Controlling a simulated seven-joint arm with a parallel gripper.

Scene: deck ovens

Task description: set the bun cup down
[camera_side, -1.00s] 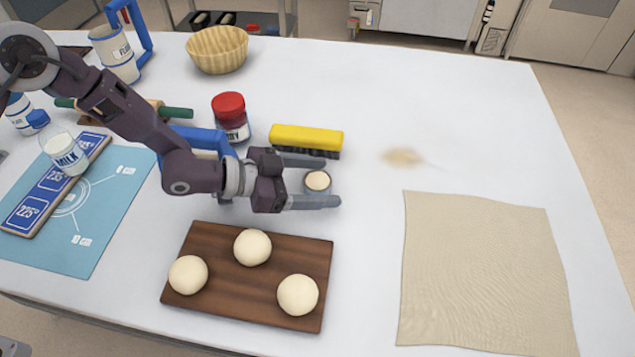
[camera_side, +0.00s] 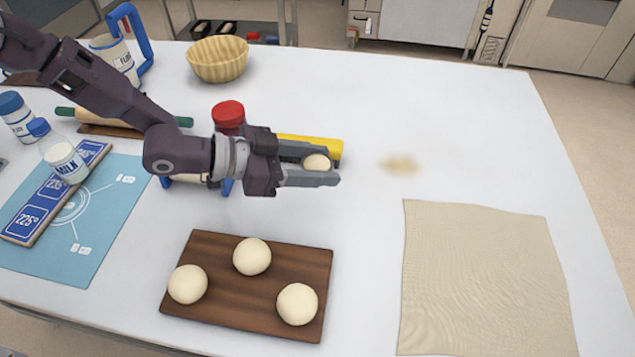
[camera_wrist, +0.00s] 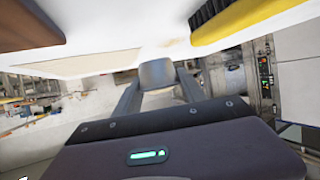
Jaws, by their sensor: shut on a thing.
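The bun cup is a small grey cup with a pale dough ball (camera_side: 316,161) at its top. My gripper (camera_side: 318,172) is shut on it. It looks held above the white table, in front of the yellow brush, with the near finger hiding most of its side. In the wrist view the grey cup (camera_wrist: 157,73) sits between my fingertips; its contents are hidden there.
A wooden board (camera_side: 220,318) with three dough balls lies in front. A beige cloth (camera_side: 480,275) lies at right. The yellow brush (camera_side: 322,146) and red-lidded jar (camera_side: 228,114) stand behind my gripper. Table between a brown stain (camera_side: 400,165) and the right edge is clear.

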